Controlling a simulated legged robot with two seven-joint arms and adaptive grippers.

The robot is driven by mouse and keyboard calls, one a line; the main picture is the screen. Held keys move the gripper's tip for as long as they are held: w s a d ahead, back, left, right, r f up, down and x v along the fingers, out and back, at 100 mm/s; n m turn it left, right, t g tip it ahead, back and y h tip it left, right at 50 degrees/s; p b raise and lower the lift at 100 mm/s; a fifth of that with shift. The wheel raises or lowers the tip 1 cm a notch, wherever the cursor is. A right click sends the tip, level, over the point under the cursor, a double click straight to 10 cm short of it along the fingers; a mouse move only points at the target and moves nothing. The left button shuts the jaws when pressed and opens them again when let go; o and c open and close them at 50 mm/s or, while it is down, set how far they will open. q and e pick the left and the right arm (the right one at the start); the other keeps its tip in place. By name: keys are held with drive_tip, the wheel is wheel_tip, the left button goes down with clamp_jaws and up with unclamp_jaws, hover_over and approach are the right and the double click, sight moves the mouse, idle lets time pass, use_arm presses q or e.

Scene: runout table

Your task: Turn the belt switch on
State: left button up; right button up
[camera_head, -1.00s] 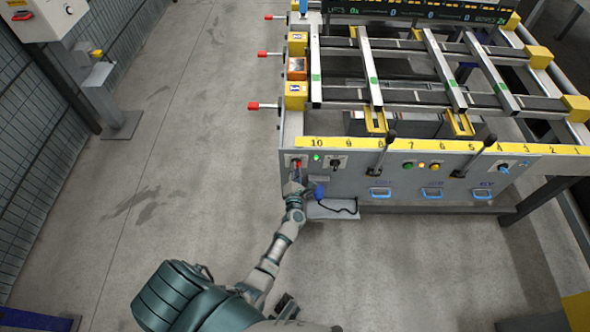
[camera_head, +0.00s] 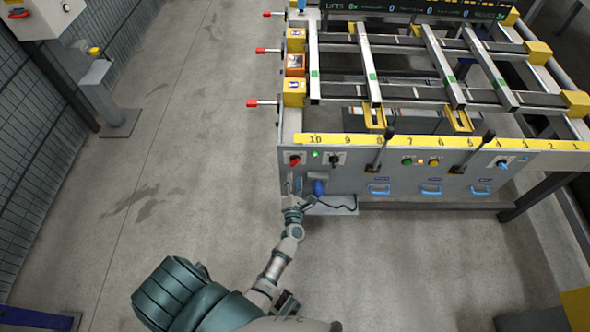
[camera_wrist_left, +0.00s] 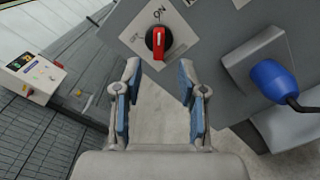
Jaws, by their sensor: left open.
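The belt switch (camera_head: 295,160) is a red rotary handle on a pale square plate at the left end of the table's grey front panel. In the left wrist view the switch handle (camera_wrist_left: 159,41) stands in line with the ON mark above it; another mark, partly legible as OFF, is to its left. My left gripper (camera_head: 295,186) is just below the switch, clear of it. In the wrist view the left gripper (camera_wrist_left: 158,78) is open and empty, its blue-padded fingers apart below the handle. My right gripper is out of view.
A blue plug (camera_head: 318,187) with a black cable (camera_wrist_left: 304,106) sits right of the gripper. A black knob (camera_head: 335,160), levers (camera_head: 387,148) and coloured buttons (camera_head: 407,161) line the panel. A control box (camera_head: 40,15) stands far left. Floor (camera_head: 200,180) left of the table is clear.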

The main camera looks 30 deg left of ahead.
use_arm(q)
drive_tip(key=v, duration=0.5)
drive_tip(key=shift+d, duration=0.2)
drive_tip(key=s+d+f+m+g+h+p, duration=0.2)
drive_tip(key=s+d+f+m+h, duration=0.35)
drive_tip(key=m, duration=0.55)
drive_tip(key=s+d+f+m+g+h+p, duration=0.1)
drive_tip(key=s+d+f+m+g+h, duration=0.15)
drive_tip(key=d+f+m+h, duration=0.6)
drive_tip(key=s+a+f+m+g+y, duration=0.1)
drive_tip(key=s+a+f+m+g, duration=0.1)
drive_tip(key=s, duration=0.5)
drive_tip(key=s+a+f+m+g+y+p, duration=0.1)
drive_tip(key=s+f+m+g, duration=0.3)
drive_tip(key=s+m, duration=0.4)
drive_tip(key=s+a+f+m+g+y, duration=0.2)
drive_tip(key=s+a+f+m+g, duration=0.1)
drive_tip(key=s+f+m, duration=0.2)
drive_tip(key=s+m, duration=0.1)
drive_tip(key=s, duration=0.1)
drive_tip(key=shift+s+f+y+p, duration=0.3)
drive_tip(key=shift+s+f+p, duration=0.05)
drive_tip(key=shift+s, duration=0.05)
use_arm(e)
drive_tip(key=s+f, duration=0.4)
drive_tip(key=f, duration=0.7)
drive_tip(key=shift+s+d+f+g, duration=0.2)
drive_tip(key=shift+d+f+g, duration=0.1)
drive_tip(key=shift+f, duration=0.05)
